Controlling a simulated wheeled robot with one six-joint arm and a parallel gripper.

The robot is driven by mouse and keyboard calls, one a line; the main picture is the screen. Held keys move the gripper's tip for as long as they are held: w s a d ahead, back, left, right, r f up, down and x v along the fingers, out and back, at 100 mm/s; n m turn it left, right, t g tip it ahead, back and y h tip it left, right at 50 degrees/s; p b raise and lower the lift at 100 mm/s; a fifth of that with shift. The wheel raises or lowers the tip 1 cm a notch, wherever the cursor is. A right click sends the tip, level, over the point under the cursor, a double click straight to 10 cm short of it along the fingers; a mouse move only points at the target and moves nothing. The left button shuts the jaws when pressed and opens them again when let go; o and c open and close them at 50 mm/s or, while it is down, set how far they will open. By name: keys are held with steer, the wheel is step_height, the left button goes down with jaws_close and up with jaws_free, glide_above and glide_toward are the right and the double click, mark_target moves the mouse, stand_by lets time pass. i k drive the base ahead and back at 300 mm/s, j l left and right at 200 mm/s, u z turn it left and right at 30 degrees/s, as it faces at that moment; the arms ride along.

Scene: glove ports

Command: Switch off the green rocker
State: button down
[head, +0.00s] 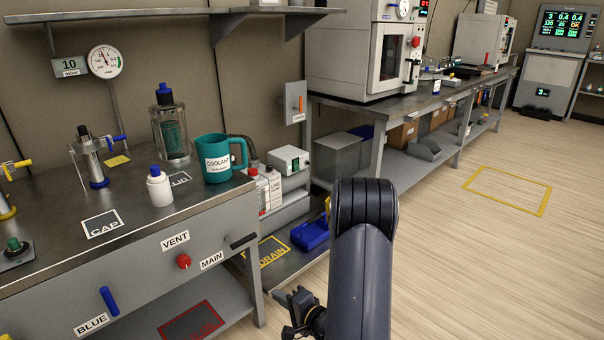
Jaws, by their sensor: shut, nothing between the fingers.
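A small pale box (287,160) stands on the lower shelf unit right of the teal coolant jug. A small green patch (296,163) shows on its front and looks like the green rocker. It is too small to tell which way it is tipped. My gripper (281,295) is low in the picture, left of my dark arm, below and well apart from the box. It is shut and empty, with part of its wrist hidden by the arm.
The bench's black handle (240,242) and red knob (184,261) face the gripper's side. Floor at right is clear.

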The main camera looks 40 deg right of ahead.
mark_target(296, 165)
steer(key=i+l, duration=0.3)
steer(key=l, duration=0.2)
steer(key=i+l, duration=0.35)
steer(key=l, duration=0.15)
steer(key=i+l, duration=0.3)
steer(key=l, duration=0.2)
steer(key=i+l, duration=0.65)
steer(key=l, duration=0.3)
steer(key=l+z, duration=0.05)
